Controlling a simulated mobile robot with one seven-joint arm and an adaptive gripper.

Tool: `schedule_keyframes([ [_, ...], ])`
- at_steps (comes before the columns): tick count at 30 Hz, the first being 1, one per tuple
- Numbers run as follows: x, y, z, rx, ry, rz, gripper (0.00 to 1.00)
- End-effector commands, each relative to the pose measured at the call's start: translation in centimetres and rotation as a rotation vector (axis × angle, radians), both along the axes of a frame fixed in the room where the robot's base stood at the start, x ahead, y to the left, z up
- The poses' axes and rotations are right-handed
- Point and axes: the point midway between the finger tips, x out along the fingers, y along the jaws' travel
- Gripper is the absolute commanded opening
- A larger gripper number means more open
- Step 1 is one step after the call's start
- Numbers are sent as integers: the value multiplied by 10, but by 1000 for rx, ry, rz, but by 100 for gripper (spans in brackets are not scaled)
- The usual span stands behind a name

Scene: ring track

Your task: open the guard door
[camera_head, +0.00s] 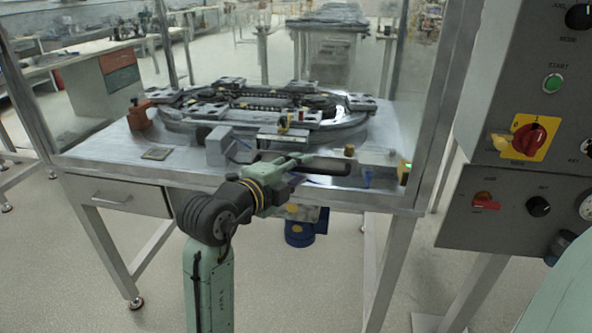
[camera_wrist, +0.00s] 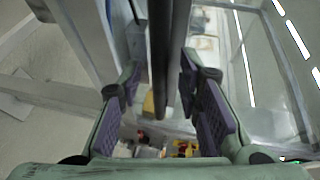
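The guard door is a see-through panel in a metal-framed enclosure around the ring track (camera_head: 265,108); its outline is hard to make out, and I cannot tell how far it is open. A dark bar (camera_head: 325,166), which looks like the door's handle, lies across the front, above the table edge. In the wrist view the bar (camera_wrist: 159,45) runs between the fingers. My gripper (camera_head: 295,172) is at the bar's left end in the head view. In the wrist view my gripper (camera_wrist: 163,80) is open, with purple pads on both sides of the bar and visible gaps.
A control panel (camera_head: 525,140) with buttons and red knobs stands close at the right. The enclosure's right post (camera_head: 440,100) is between it and the track. A drawer (camera_head: 115,196) is under the table at left. The floor at front left is clear.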

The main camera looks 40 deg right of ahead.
Motion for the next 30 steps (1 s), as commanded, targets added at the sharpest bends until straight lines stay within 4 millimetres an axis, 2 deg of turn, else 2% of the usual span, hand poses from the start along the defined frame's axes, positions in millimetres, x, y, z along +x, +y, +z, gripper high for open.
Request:
schedule_keyframes([
  [2, 0, 0, 0, 0, 0, 0, 31],
  [16, 0, 1, 0, 0, 1, 0, 0],
  [30, 0, 1, 0, 1, 0, 0, 0],
])
